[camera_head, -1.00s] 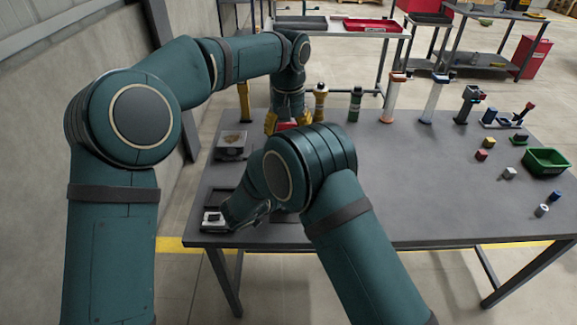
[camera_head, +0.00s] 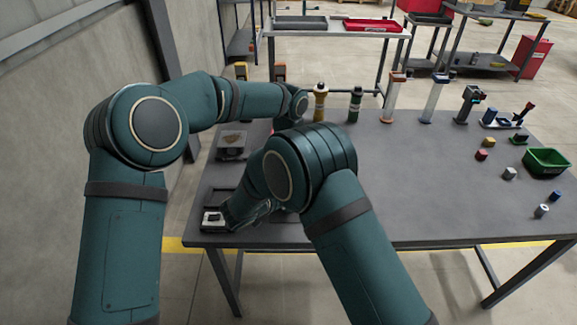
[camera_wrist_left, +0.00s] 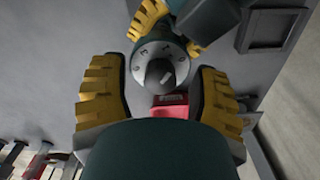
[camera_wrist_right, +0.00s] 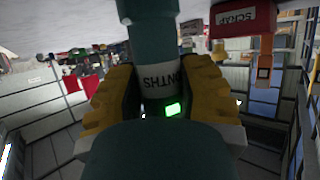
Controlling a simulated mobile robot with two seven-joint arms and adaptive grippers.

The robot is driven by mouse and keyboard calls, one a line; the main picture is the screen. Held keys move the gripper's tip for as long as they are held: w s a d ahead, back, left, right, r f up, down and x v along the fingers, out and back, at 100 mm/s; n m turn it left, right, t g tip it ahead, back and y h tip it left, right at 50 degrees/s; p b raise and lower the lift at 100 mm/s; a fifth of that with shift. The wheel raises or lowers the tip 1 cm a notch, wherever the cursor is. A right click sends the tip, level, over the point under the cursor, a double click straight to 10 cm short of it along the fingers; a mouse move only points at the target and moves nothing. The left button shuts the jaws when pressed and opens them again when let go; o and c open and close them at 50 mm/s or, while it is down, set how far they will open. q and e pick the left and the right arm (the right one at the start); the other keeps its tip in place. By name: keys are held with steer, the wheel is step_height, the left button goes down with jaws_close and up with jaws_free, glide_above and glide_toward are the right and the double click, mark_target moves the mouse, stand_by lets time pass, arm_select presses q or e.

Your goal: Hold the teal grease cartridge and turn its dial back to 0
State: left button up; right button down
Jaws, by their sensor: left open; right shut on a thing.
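The teal grease cartridge (camera_wrist_right: 152,40) stands between the yellow pads of my right gripper (camera_wrist_right: 155,92), which is shut on it, in the right wrist view. Its white lettered band (camera_wrist_right: 160,80) shows there. In the left wrist view, its round grey dial (camera_wrist_left: 158,68) with dark marks and a central knob faces the camera. My left gripper (camera_wrist_left: 159,82) is open, with one pad on each side of the dial and gaps between. I cannot read the dial's setting surely. In the head view my arms hide the cartridge and both grippers.
A red SCRAP box (camera_wrist_right: 243,20) is close by in the right wrist view. A small device (camera_head: 214,221) sits at the front-left corner. The table's middle (camera_head: 420,180) is clear.

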arm_select(q)
steer(key=shift+c, duration=0.3)
jaws_close()
steer(key=shift+m, duration=3)
steer(key=shift+o, duration=0.3)
jaws_free()
